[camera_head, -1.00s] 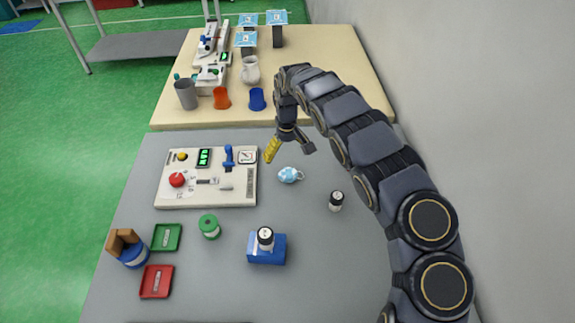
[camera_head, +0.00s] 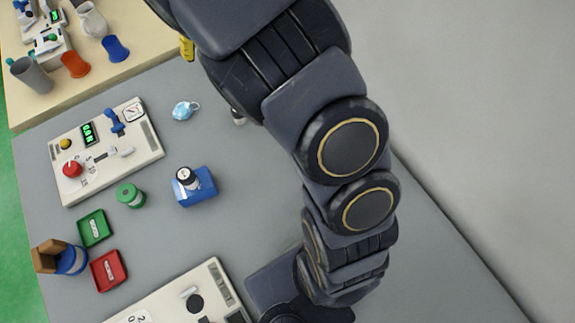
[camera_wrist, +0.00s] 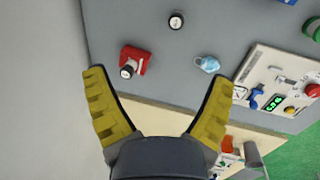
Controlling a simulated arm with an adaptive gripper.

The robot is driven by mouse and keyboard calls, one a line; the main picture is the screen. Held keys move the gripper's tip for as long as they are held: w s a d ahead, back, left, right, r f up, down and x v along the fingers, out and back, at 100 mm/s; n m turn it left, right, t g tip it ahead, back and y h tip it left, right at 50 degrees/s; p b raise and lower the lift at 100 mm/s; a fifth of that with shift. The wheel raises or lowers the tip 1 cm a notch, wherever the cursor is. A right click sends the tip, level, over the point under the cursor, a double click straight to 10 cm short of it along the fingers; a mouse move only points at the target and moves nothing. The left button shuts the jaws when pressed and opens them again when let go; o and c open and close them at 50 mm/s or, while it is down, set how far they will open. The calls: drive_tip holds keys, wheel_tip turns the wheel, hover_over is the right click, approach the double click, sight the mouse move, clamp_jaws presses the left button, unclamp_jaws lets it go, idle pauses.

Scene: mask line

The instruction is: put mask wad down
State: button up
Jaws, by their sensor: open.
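The mask wad (camera_head: 184,110) is a small light blue and white crumpled bundle with a loop. It lies on the grey table, just right of the cream control panel. In the wrist view it (camera_wrist: 208,64) lies beyond the right fingertip, clear of both fingers. My gripper (camera_wrist: 160,80) has its two yellow fingers spread wide with nothing between them. In the head view my arm hides most of the gripper; only a bit of yellow finger shows at the top.
The control panel (camera_head: 106,150) stands left of the wad. A blue stand (camera_head: 200,190) holds a black-capped bottle. The wrist view shows a red stand (camera_wrist: 134,58) with a bottle and a lone bottle (camera_wrist: 176,20). Green (camera_head: 95,228) and red (camera_head: 108,271) trays lie at left.

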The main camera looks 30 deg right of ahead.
drive_tip(key=s+a+r+y, duration=0.1)
drive_tip(key=s+a+r, duration=0.1)
drive_tip(key=s, duration=1.3)
drive_tip(key=s+a+r+g+y, duration=0.1)
drive_tip(key=s+r, duration=0.1)
drive_tip(key=s, duration=1.3)
drive_tip(key=shift+s+a+y, duration=0.2)
drive_tip(key=shift+a+y, duration=0.1)
drive_tip(key=shift+a, duration=0.05)
